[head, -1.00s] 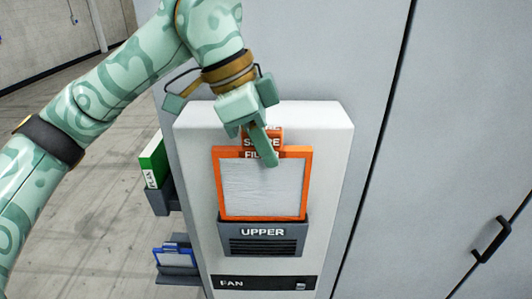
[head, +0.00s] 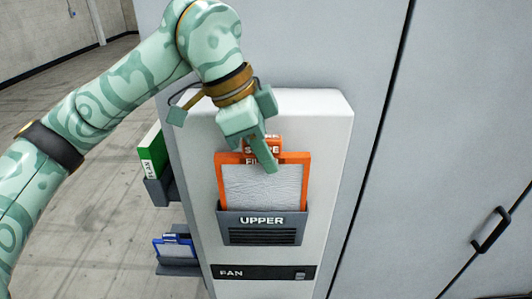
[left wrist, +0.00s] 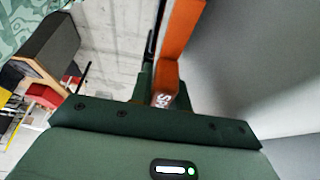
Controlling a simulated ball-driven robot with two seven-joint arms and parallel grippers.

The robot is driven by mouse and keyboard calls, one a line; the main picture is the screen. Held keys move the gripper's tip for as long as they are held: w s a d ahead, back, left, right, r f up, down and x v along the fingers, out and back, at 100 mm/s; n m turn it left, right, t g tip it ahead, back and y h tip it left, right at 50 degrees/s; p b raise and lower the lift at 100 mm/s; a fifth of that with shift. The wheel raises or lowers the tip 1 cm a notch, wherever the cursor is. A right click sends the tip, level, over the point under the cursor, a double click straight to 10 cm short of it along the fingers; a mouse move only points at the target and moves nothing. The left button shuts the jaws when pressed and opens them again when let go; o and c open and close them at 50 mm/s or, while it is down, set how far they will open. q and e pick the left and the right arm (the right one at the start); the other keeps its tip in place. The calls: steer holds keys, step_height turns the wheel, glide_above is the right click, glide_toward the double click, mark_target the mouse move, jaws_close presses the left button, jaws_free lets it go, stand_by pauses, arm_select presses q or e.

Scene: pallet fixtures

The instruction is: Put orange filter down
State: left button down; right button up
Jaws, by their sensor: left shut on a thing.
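The orange filter (head: 263,186) has an orange frame and a pale panel. It stands upright against the front of the white fan unit, with its lower edge hidden inside the grey holder marked UPPER (head: 262,221). My left gripper (head: 262,155) is shut on the tab at the filter's top, coming from above. In the left wrist view the orange filter (left wrist: 177,45) runs up from between the fingers (left wrist: 160,85). My right gripper is in neither view.
The white fan unit (head: 335,140) is fixed to a grey cabinet with a dark handle (head: 491,231) at right. A green-framed filter (head: 152,157) and a blue-framed one (head: 172,246) sit in side holders at left.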

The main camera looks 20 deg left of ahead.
arm_select(q)
steer(key=c, duration=1.3)
jaws_free()
steer(key=shift+s+f, duration=0.2)
steer(key=shift+f, duration=0.3)
steer(key=shift+c, duration=0.2)
steer(key=shift+r+p, duration=0.3)
steer(key=shift+p, duration=0.05)
steer(key=shift+r+p, duration=0.45)
steer(key=shift+p, duration=0.05)
steer(key=b+v, duration=0.2)
steer(key=v, duration=1)
steer(key=shift+w, duration=0.2)
